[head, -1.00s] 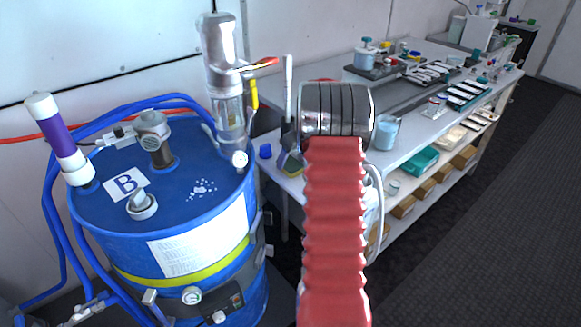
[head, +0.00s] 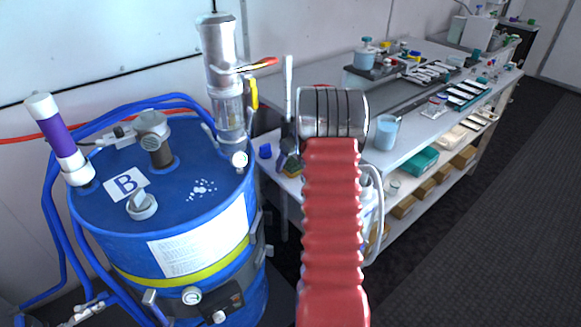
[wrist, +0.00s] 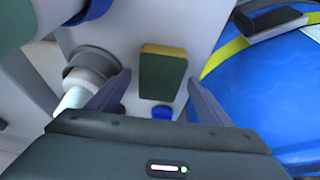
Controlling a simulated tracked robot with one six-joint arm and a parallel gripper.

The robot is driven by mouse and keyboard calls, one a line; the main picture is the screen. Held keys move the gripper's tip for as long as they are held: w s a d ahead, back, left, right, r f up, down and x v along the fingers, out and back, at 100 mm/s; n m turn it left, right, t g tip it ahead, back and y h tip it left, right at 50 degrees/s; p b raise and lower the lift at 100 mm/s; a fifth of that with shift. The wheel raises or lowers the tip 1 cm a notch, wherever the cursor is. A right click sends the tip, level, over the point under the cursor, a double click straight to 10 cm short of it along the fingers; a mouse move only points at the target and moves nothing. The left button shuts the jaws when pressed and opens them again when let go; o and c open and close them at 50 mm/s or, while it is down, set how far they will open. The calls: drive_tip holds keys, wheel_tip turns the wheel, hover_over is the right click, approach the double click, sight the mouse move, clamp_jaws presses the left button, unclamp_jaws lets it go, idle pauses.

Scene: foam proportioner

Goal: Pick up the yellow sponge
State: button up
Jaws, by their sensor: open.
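The yellow sponge (wrist: 162,72) has a dark green face and a yellow edge. In the wrist view it lies on the white table top between my two fingers, with space on either side. My gripper (wrist: 160,84) is open and empty. In the head view only a small part of the sponge (head: 292,172) shows beside the blue drum, at the table's near end. My gripper (head: 290,148) is mostly hidden there behind my arm and overlaps the sponge. I cannot tell the height of the fingers above the table.
A blue cap (wrist: 162,112) stands close to the sponge. The blue drum (wrist: 262,85) is close on the right in the wrist view. A white and grey fitting (wrist: 88,85) is near the left finger. The table (head: 408,133) extends away with a light-blue beaker (head: 386,132) on it.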

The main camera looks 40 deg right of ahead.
sight(291, 164)
drive_tip(key=shift+f, duration=0.25)
drive_tip(key=shift+c, duration=0.6)
drive_tip(key=c, duration=1)
drive_tip(key=shift+r, duration=0.1)
wheel_tip(291, 164, up, 10)
drive_tip(key=shift+r, duration=0.2)
idle(0.3)
